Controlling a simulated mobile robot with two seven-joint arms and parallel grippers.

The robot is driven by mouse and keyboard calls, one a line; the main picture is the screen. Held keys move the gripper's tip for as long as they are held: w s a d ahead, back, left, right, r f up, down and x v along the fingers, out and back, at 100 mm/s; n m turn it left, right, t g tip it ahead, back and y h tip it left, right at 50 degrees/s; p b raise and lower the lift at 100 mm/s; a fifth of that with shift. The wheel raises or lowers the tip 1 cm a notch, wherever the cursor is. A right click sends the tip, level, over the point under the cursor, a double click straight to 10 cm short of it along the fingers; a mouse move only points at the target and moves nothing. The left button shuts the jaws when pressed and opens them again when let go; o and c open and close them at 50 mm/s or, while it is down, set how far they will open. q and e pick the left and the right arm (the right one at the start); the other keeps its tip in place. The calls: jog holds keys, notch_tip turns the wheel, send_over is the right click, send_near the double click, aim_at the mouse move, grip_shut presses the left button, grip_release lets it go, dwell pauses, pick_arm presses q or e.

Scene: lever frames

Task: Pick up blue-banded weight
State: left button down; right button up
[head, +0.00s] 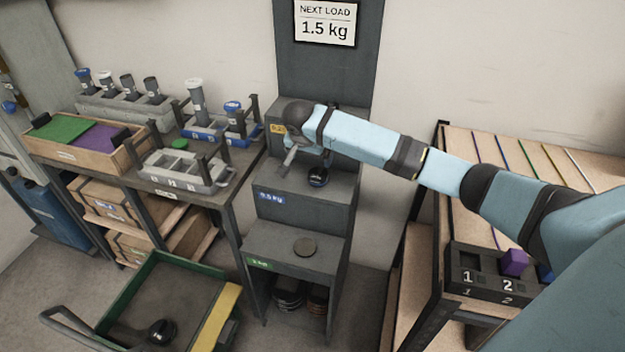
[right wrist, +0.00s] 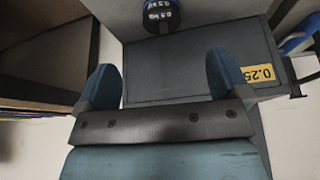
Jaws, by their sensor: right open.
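The blue-banded weight (head: 318,178) is dark with a blue band. It stands on the middle step of the grey stepped stand (head: 335,205), above the blue 0.5 kg label. In the right wrist view the weight (right wrist: 160,16) shows at the top edge, partly cut off, with 0.5 kg lettering on it. My right gripper (head: 307,158) is over the stand, just left of and above the weight in the head view. Its two fingers (right wrist: 164,80) are apart, with nothing between them, and the weight lies beyond them. My left gripper is not in view.
A flat dark disc (head: 305,246) lies on the lower step with a green label. A workbench (head: 215,190) with holders stands left, and a green cart (head: 130,290) is in front. A table (head: 520,150) with a numbered rack stands right. The stand's back panel rises behind.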

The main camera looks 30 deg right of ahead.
send_near(317, 173)
jog(key=f, duration=0.1)
jog(key=s+f, duration=0.1)
jog(key=f, duration=0.1)
jog(key=shift+s+b, duration=0.2)
jog(key=shift+b, duration=0.1)
jog(key=x, duration=0.5)
jog(key=shift+w+d+f+b, duration=0.15)
jog(key=shift+w+d+b, duration=0.1)
jog(key=shift+w+b, duration=0.15)
jog(key=c, duration=1.3)
